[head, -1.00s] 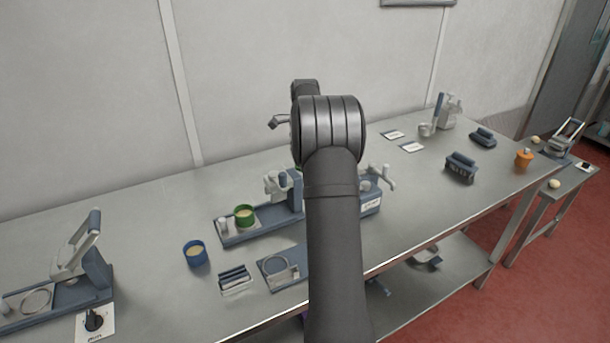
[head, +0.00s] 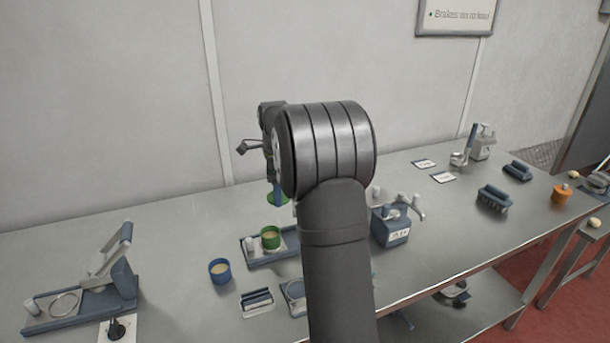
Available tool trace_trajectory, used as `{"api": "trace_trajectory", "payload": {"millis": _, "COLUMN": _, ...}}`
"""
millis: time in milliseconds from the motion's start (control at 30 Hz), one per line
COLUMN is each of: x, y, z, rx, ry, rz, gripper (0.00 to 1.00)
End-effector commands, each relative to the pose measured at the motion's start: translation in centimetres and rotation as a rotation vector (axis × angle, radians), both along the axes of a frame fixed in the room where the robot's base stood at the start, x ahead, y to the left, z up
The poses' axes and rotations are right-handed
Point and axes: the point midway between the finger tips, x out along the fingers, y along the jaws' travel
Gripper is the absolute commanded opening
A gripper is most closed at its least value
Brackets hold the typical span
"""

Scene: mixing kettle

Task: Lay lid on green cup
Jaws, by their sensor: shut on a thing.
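The green cup (head: 271,238), with pale contents, stands upright and open-topped on a blue tray (head: 262,262). My gripper (head: 275,186) points down above and behind the cup in the picture, partly hidden by my arm. It is shut on a blue upright piece above a small green disc, which looks like the lid (head: 277,199). The lid appears above the cup in the picture, apart from it. How far it is from the cup in depth I cannot tell.
A blue cup (head: 220,271) stands left of the tray. A blue-grey box with a tap (head: 391,227) is right of my arm. A blue press-like stand (head: 100,280) is at the far left.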

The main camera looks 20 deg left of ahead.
Motion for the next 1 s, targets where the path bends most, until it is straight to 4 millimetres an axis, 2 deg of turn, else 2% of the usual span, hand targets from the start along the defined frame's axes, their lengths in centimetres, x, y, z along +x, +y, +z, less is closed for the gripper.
{"api": "trace_trajectory", "payload": {"millis": 100, "x": -2.2, "y": 0.7, "z": -1.2, "rx": -0.001, "ry": 0.001, "rz": 0.028, "gripper": 0.38}}
{"api": "trace_trajectory", "payload": {"millis": 300, "x": -3.9, "y": 1.1, "z": -2.4, "rx": -0.001, "ry": 0.001, "rz": 0.049, "gripper": 0.38}}
{"api": "trace_trajectory", "payload": {"millis": 467, "x": -4.0, "y": 1.1, "z": -3.5, "rx": 0.000, "ry": 0.000, "rz": 0.051, "gripper": 0.38}}
{"api": "trace_trajectory", "payload": {"millis": 800, "x": -4.0, "y": 1.1, "z": -6.9, "rx": -0.001, "ry": 0.001, "rz": 0.051, "gripper": 0.38}}
{"api": "trace_trajectory", "payload": {"millis": 1000, "x": -4.0, "y": 1.1, "z": -8.0, "rx": 0.000, "ry": 0.000, "rz": 0.051, "gripper": 0.38}}
